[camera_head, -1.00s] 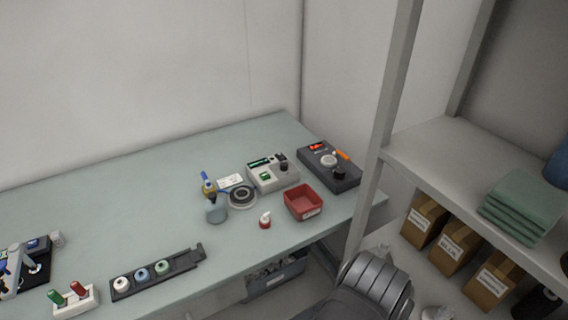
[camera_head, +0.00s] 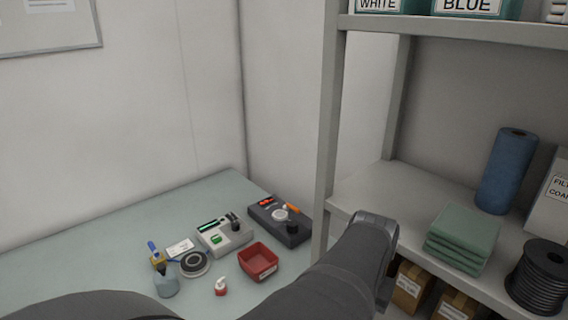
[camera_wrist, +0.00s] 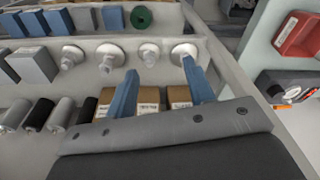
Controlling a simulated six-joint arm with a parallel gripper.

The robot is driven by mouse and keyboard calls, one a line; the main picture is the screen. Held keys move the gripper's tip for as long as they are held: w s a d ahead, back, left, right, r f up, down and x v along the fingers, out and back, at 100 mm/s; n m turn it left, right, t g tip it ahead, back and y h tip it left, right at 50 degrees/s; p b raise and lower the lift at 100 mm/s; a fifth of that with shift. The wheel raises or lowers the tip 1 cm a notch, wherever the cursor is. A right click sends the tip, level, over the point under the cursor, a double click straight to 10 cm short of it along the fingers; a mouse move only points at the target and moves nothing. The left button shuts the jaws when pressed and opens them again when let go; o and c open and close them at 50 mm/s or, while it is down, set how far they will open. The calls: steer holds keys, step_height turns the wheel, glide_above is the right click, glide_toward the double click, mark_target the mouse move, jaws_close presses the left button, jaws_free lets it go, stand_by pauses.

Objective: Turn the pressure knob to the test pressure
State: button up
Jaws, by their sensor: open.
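A dark control box (camera_head: 265,222) stands at the far right corner of the bench, with a red lit display (camera_head: 267,201), a pale round dial (camera_head: 280,215) and a black knob (camera_head: 292,227). Beside it is a light grey box (camera_head: 225,241) with a green display and another black knob; I cannot read which knob is for pressure. Part of the dark box (camera_wrist: 277,76) shows at the right edge of the wrist view. My gripper (camera_wrist: 160,66) has two blue fingers spread wide with nothing between them. It faces the shelving, apart from both boxes. The head view does not show its fingers.
A grey shelf post (camera_head: 328,130) rises right of the bench. Shelves hold green cloths (camera_head: 462,238), a blue roll (camera_head: 506,170) and a black spool (camera_head: 540,276).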

steer(key=w+a+r+n+t+y, duration=0.1)
steer(key=w+a+r+n, duration=0.3)
steer(key=w+a+r, duration=0.3)
steer(key=w+a+r+n+y, duration=0.1)
steer(key=w+a+r+n, duration=0.3)
steer(key=w+a, duration=0.45)
steer(key=n+t, duration=0.1)
steer(key=n, duration=0.3)
glide_above(235, 223)
steer(key=s+d, duration=0.4)
steer(key=s, duration=0.2)
step_height(235, 223, down, 5)
steer(key=shift+y, duration=0.5)
steer(key=x, duration=1.7)
steer(key=shift+w, duration=0.15)
steer(key=shift+r, duration=0.1)
steer(key=c, duration=1)
